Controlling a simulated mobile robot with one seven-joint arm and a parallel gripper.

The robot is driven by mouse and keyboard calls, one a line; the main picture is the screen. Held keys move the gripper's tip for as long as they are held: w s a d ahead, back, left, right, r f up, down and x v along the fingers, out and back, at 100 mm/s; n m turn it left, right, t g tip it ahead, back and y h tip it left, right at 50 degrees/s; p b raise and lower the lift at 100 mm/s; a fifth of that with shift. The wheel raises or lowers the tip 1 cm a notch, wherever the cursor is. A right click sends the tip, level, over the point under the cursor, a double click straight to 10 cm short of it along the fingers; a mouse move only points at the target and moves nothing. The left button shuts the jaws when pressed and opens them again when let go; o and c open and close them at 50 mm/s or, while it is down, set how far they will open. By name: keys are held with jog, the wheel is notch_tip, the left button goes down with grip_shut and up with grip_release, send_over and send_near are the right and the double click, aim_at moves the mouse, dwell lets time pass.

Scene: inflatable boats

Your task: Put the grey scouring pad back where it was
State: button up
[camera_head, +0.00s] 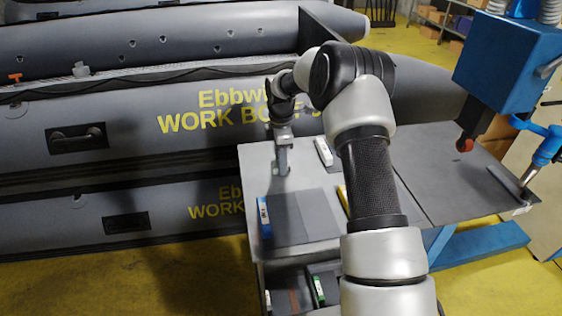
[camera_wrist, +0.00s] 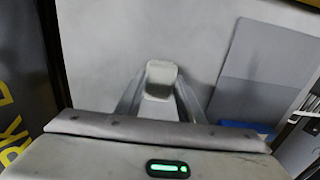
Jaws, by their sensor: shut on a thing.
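My gripper (camera_head: 282,165) points down over the far left part of the grey bench top (camera_head: 258,158). In the wrist view my gripper (camera_wrist: 157,108) has its two fingers closed on a small block, grey with a pale end, which I take to be the grey scouring pad (camera_wrist: 160,80). The pad is too small to make out in the head view. I cannot tell whether it touches the bench top. A two-tone grey mat (camera_head: 290,218) lies on the near part of the bench; it also shows at the right in the wrist view (camera_wrist: 268,75).
A blue-and-white item (camera_head: 264,216) lies at the mat's left edge. A white item (camera_head: 323,152) lies right of my gripper. A yellow item (camera_head: 343,198) is partly behind my arm. A green item (camera_head: 318,290) is below the top. A grey boat (camera_head: 180,110) stands beyond the bench.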

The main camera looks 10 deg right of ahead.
jog(key=shift+f, duration=0.15)
jog(key=o, duration=1)
jog(key=shift+c, duration=0.2)
